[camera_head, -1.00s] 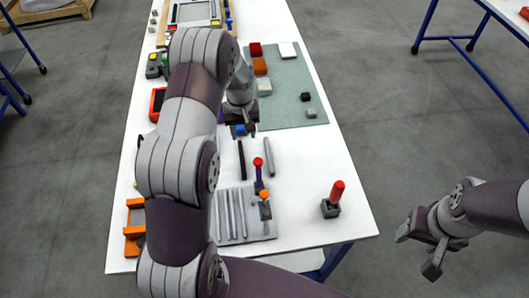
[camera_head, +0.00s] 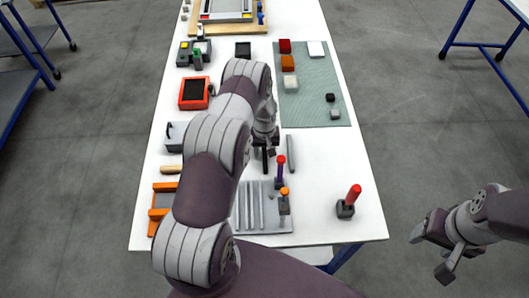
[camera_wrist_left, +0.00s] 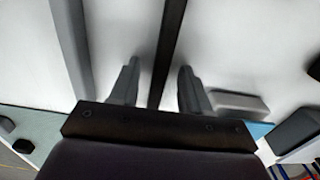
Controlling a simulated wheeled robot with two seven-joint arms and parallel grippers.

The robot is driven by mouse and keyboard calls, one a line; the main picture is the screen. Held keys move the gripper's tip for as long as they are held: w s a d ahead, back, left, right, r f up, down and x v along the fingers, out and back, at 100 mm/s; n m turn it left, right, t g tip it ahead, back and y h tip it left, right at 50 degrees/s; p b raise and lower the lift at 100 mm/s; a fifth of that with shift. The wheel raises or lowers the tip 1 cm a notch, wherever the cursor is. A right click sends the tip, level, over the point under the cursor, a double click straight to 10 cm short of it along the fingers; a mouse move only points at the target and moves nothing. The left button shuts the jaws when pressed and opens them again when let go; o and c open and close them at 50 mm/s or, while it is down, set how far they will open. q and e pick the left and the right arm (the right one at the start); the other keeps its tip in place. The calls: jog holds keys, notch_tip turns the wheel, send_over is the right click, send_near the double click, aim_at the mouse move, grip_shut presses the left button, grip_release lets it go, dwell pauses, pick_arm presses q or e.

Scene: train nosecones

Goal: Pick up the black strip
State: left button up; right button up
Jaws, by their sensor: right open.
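The black strip (camera_head: 264,161) lies on the white table, partly hidden by my left gripper (camera_head: 267,148), which is over it. In the left wrist view the black strip (camera_wrist_left: 170,40) runs between the two spread fingers of my left gripper (camera_wrist_left: 158,82), with a gap on each side. The left gripper is open and holds nothing. My right gripper (camera_head: 430,254) is open and empty, off the table's right side.
A grey bar (camera_head: 291,153) lies just right of the strip. Red-topped (camera_head: 280,165) and orange-topped (camera_head: 284,199) tools stand nearer, by a grey slotted plate (camera_head: 258,212). A red-handled tool (camera_head: 349,201) stands front right. The table (camera_head: 330,160) is clear between.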

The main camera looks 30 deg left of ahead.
pick_arm(q)
jog(key=shift+d, duration=0.1)
grip_shut()
jog(key=shift+r, duration=0.15)
